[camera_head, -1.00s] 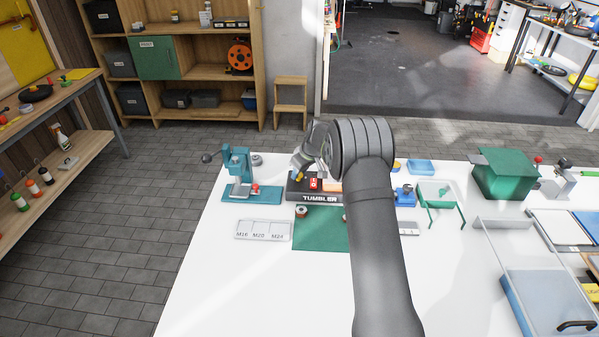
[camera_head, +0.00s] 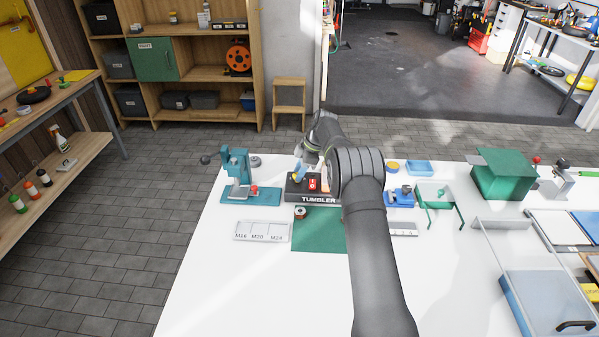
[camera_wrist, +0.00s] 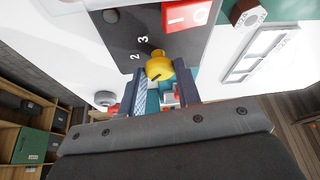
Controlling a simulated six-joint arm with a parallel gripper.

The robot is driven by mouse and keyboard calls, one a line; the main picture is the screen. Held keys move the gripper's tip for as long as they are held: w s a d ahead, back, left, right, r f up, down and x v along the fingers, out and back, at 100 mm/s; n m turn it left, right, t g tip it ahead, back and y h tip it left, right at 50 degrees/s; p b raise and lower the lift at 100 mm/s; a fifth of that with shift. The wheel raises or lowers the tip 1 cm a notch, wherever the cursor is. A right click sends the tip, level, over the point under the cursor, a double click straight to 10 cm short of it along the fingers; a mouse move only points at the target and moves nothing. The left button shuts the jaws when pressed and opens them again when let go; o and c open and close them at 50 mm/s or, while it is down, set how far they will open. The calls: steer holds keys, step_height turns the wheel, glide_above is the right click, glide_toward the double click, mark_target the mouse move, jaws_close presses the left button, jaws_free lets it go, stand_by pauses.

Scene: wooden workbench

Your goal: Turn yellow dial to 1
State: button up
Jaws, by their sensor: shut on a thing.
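The yellow dial (camera_wrist: 159,66) is on the face of the black tumbler box (camera_wrist: 122,32), with the numerals 2 and 3 printed beside it. I do not see the numeral 1. My gripper (camera_wrist: 161,74) is shut on the dial, with one finger on each side of it. A dark mark shows on the dial; which numeral it points to is unclear. In the head view, my gripper (camera_head: 303,172) is over the left part of the tumbler box (camera_head: 318,199), and the dial is mostly hidden.
A red rocker switch (camera_wrist: 186,14) is beside the dial on the box. A teal press (camera_head: 238,178) stands to the left, a blue fixture (camera_head: 399,198) to the right. A green mat (camera_head: 318,232) and a labelled tray (camera_head: 262,231) lie in front. The white table's front left is clear.

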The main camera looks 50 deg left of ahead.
steer(key=shift+a+n+h, duration=0.1)
steer(key=shift+n+h, duration=0.3)
steer(key=shift+n, duration=0.7)
steer(key=o, duration=1)
steer(key=shift+c, duration=0.2)
steer(key=v, duration=0.7)
steer(key=shift+w+r, duration=0.2)
steer(key=shift+w, duration=0.05)
